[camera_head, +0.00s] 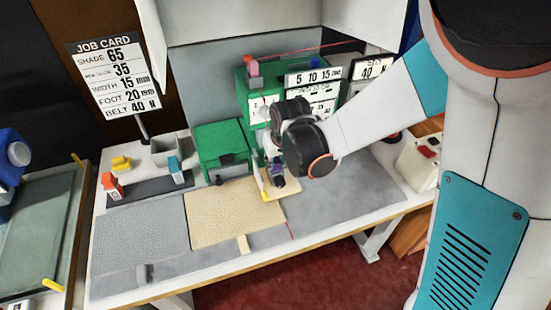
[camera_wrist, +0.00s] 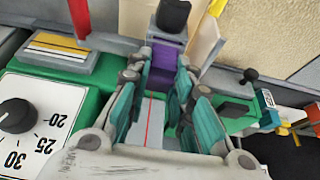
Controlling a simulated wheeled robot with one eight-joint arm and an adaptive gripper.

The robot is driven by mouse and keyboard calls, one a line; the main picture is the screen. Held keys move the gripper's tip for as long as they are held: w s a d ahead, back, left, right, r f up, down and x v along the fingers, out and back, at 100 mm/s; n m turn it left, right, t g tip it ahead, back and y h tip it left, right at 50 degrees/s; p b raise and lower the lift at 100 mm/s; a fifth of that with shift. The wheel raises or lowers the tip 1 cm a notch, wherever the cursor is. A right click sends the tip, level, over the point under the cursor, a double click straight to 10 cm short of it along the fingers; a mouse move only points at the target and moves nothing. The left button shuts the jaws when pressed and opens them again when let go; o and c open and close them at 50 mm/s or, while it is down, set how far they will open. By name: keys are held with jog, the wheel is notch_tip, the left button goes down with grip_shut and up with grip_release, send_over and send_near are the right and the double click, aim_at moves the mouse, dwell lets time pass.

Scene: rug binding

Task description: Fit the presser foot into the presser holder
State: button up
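My gripper (camera_head: 276,172) is low at the front of the green sewing machine (camera_head: 243,92), above the table. In the wrist view its teal-padded fingers (camera_wrist: 167,72) are closed against both sides of a purple block with a black knob-like end, which looks like the presser foot (camera_wrist: 166,52). The foot also shows as a small dark purple piece below my wrist in the head view (camera_head: 279,182). I cannot make out the presser holder; my wrist covers part of the machine's front. Whether the foot touches the machine cannot be told.
An orange piece (camera_head: 112,187) and a blue piece (camera_head: 175,171) stand on a dark rack (camera_head: 148,189) at left. A green box (camera_head: 221,146) stands beside the machine. A grey mat (camera_head: 142,233) and a beige mat (camera_head: 230,212) lie in front. The job card (camera_head: 113,74) reads foot 20 mm.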

jog(key=shift+o, duration=1.3)
jog(key=shift+r, duration=0.1)
jog(key=shift+r+p, duration=0.25)
jog(key=shift+p, duration=0.05)
jog(key=p+v, duration=0.8)
jog(key=v, duration=0.3)
jog(key=shift+s+r, duration=0.25)
jog(key=shift+r, duration=0.05)
jog(key=shift+d, duration=0.15)
